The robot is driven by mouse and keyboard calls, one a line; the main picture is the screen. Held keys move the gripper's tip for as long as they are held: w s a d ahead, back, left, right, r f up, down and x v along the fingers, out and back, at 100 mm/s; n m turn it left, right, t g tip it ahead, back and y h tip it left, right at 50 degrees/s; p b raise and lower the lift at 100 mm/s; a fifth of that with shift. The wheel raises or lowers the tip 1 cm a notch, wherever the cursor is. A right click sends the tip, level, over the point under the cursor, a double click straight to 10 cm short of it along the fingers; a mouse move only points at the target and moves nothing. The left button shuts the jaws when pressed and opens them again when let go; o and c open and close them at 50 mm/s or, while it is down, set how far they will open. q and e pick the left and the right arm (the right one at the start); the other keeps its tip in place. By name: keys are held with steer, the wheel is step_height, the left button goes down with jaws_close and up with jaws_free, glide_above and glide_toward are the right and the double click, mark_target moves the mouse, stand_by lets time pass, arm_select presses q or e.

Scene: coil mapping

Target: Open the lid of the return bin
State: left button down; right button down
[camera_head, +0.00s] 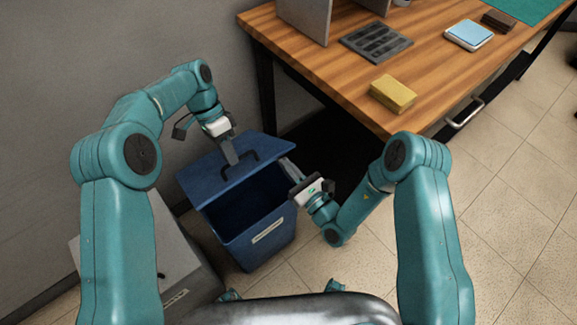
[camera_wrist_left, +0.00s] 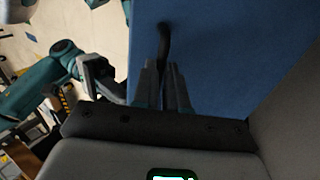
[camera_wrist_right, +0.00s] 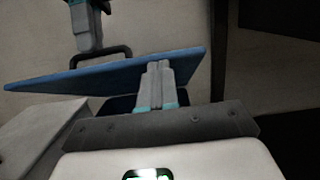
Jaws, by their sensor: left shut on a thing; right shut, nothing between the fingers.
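The return bin (camera_head: 262,243) is a dark blue box with a label on its front, standing on the floor left of the bench. Its blue lid (camera_head: 205,183) is raised and tilted, and the dark inside shows below it. A black handle (camera_head: 240,168) is on the lid. My left gripper (camera_head: 231,158) is shut on the handle; in the left wrist view its fingers (camera_wrist_left: 163,88) close on the handle (camera_wrist_left: 164,45) against the blue lid. My right gripper (camera_head: 289,168) is shut and empty by the bin's right rim, and in the right wrist view its fingertips (camera_wrist_right: 158,68) overlap the lid's edge (camera_wrist_right: 100,70).
A wooden bench (camera_head: 340,68) stands behind and right, with a yellow sponge (camera_head: 393,93), a dark tray (camera_head: 376,43) and a blue-topped device (camera_head: 469,35). A grey box (camera_head: 185,265) stands left of the bin. Tiled floor is open at right.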

arm_select(q)
steer(key=shift+w+a+f, duration=0.3)
steer(key=shift+a, duration=0.05)
arm_select(e)
steer(key=shift+w+a+r, duration=0.2)
steer(key=shift+w+r, duration=0.1)
steer(key=shift+r, duration=0.4)
arm_select(q)
steer(key=shift+s+f, duration=0.1)
arm_select(e)
steer(key=shift+w+r+g, duration=0.15)
steer(key=shift+r+g, duration=0.05)
steer(key=shift+g, duration=0.1)
arm_select(q)
steer(key=c, duration=1.5)
jaws_free()
steer(key=o, duration=0.3)
steer(key=shift+f, duration=0.1)
arm_select(e)
steer(key=shift+w+a+f, duration=0.15)
steer(key=shift+f, duration=0.05)
arm_select(q)
steer(key=shift+o, duration=0.2)
steer(key=shift+w, duration=0.2)
arm_select(e)
steer(key=shift+f, duration=0.1)
